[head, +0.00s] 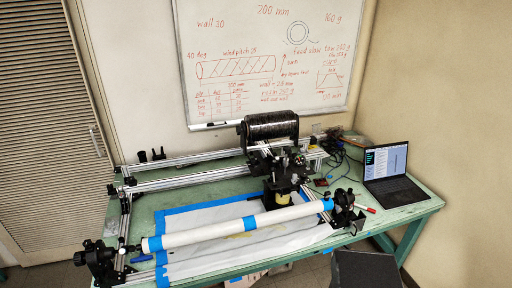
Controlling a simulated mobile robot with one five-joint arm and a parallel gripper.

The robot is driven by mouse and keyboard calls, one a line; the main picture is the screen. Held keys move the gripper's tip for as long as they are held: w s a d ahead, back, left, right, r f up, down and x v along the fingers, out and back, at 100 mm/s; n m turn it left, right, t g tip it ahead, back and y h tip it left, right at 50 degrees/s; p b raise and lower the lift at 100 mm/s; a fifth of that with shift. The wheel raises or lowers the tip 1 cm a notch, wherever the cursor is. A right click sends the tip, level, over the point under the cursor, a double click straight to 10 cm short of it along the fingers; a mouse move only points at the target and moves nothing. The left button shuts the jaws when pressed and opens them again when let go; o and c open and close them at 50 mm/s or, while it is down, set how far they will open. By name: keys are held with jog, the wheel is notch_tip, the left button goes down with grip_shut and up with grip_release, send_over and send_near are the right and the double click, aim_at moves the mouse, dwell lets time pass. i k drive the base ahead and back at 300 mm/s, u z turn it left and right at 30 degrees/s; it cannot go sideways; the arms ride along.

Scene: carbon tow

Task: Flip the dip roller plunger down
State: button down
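A filament winder stands on the green table. Its black carriage (284,165) sits right of the middle, under a large black spool (270,128). A small yellowish pot or roller (284,198) shows low on the carriage. The dip roller plunger is too small to make out among the dark carriage parts, so I cannot tell whether it is up or down. A long white tube (200,235) with blue tape bands runs across the front of the winder. My gripper is not in view.
The green table (420,208) carries an open laptop (390,178) at the right, with cables (335,150) beside the carriage. White sheeting edged in blue tape (178,262) lies under the tube. A whiteboard (265,60) hangs behind. A louvred door (45,130) is at the left.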

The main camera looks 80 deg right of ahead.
aim_at(286, 149)
jog(key=u, duration=0.1)
jog(key=k, duration=1.1)
jog(key=z, duration=0.7)
jog(key=i, duration=1)
jog(key=u, duration=0.1)
